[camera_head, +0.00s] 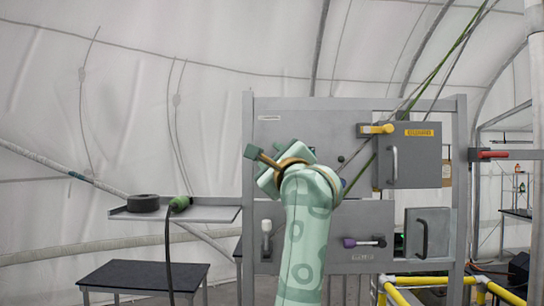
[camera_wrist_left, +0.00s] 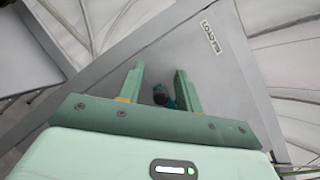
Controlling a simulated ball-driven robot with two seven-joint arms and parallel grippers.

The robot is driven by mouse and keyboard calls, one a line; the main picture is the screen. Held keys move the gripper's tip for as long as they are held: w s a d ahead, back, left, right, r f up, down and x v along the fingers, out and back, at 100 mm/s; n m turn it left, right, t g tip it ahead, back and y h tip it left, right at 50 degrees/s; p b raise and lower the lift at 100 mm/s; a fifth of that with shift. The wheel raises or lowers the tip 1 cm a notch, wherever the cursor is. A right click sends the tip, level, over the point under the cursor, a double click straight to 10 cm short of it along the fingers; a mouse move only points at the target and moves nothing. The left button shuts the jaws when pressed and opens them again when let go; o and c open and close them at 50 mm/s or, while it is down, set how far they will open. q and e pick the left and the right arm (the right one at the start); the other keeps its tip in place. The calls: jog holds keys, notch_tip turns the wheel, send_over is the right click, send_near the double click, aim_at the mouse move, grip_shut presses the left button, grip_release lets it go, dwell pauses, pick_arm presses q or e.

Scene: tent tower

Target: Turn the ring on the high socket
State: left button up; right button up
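My left gripper (camera_head: 270,168) is in front of the upper left part of the grey panel (camera_head: 300,115), and my forearm covers much of the area below it. In the left wrist view my gripper (camera_wrist_left: 158,82) is open, with its two green fingers pointing at the panel face. A small dark round fitting with a teal part (camera_wrist_left: 160,95), likely the high socket and its ring, shows between the fingers. I cannot tell whether the fingers touch it. In the head view the socket is hidden behind my gripper. My right gripper is not in view.
A shelf (camera_head: 215,213) at left holds a black roll (camera_head: 143,203) and a green cable plug (camera_head: 179,203). A yellow handle (camera_head: 377,129), a grey door (camera_head: 412,155) and a purple-ended lever (camera_head: 362,242) are right of my arm. A low black table (camera_head: 140,275) stands at lower left.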

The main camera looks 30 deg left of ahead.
pick_arm(q)
jog(key=shift+d, duration=0.1)
grip_shut()
